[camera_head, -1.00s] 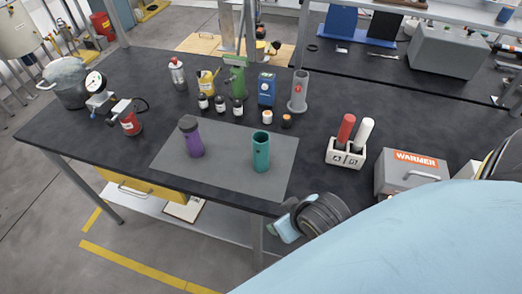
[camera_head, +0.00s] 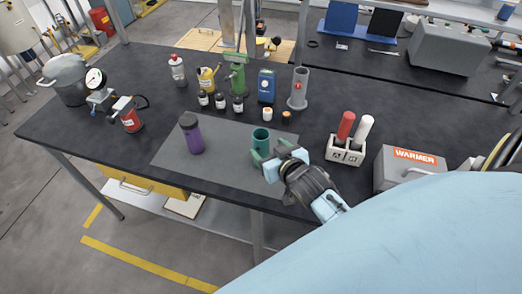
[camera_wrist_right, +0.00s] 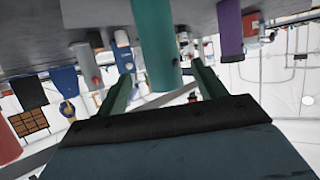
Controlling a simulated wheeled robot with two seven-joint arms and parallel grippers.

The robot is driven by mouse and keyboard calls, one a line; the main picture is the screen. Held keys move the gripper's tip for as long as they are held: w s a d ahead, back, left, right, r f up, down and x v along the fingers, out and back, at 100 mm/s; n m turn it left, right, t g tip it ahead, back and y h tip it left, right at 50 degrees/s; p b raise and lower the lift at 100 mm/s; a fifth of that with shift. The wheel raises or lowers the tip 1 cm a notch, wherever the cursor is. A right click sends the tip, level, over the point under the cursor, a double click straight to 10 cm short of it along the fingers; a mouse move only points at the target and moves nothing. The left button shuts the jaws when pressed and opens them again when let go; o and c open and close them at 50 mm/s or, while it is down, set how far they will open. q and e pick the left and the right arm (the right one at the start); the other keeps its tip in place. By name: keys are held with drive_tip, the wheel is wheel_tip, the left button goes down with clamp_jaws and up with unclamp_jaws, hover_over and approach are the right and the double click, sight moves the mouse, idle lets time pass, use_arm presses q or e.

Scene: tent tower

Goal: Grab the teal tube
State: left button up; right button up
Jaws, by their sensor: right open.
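The teal tube (camera_head: 261,138) stands upright on the grey mat (camera_head: 215,168), its lower part hidden behind my right gripper. My right gripper (camera_head: 268,160) is open just in front of the tube, with green fingers. In the right wrist view the tube (camera_wrist_right: 155,45) lies ahead and between the two open fingertips (camera_wrist_right: 160,72); I cannot tell whether a finger touches it. The view there is upside down. My left gripper is not in view.
A purple bottle (camera_head: 192,134) stands to the left on the same mat. Several small dark bottles (camera_head: 221,102) and a blue device (camera_head: 266,87) stand behind. A white rack (camera_head: 345,151) with red and white tubes and a grey warmer (camera_head: 408,168) stand to the right.

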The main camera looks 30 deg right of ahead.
drive_tip(key=shift+x, duration=3.55)
drive_tip(key=shift+a+r, duration=0.1)
drive_tip(key=shift+a, duration=0.1)
drive_tip(key=c, duration=1.1)
